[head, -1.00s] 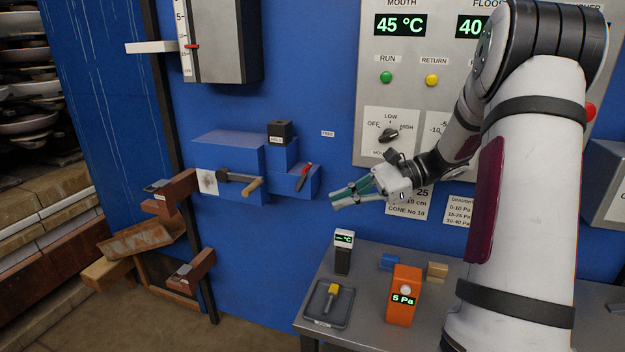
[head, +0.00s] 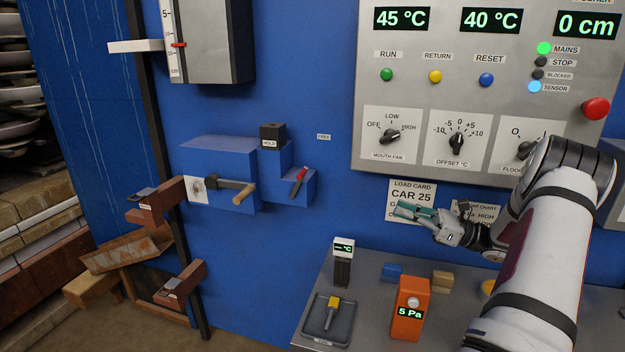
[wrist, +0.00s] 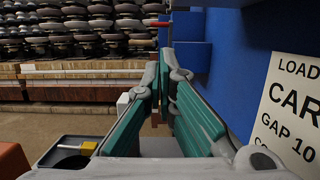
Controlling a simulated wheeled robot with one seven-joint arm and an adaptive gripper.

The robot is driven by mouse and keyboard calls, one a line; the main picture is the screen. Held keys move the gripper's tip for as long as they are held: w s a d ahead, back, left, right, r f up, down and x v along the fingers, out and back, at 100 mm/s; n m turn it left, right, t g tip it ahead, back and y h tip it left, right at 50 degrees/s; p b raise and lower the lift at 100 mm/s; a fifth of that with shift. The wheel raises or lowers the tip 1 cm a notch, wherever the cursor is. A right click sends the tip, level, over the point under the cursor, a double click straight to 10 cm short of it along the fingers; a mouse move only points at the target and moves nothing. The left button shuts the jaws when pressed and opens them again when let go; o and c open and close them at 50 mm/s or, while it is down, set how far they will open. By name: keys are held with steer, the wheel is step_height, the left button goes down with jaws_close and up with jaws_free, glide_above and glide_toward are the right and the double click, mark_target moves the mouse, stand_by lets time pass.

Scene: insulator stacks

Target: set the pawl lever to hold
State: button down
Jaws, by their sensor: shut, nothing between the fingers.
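A small lever with a red handle (head: 299,181) sits on a small blue block, its red end tilted up and to the right. A HOLD label (head: 269,144) is on the black block up and to its left, and a FREE label (head: 324,137) is on the wall up and to its right. My gripper (head: 398,208) is shut and empty in front of the load card, well to the right of the lever and apart from it.
A wooden-handled crank (head: 243,193) juts out left of the red lever. Below stands a grey table (head: 365,270) with an orange meter (head: 408,308) and a tray (head: 318,325). The control panel (head: 430,170) is above. Blue wall between gripper and lever is clear.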

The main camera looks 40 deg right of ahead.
steer(key=shift+w, duration=0.1)
steer(key=p, duration=0.2)
glide_toward(296, 186)
steer(key=w+a+r, duration=0.1)
steer(key=a+r, duration=0.3)
steer(key=r, duration=0.2)
steer(key=shift+w+r, duration=0.2)
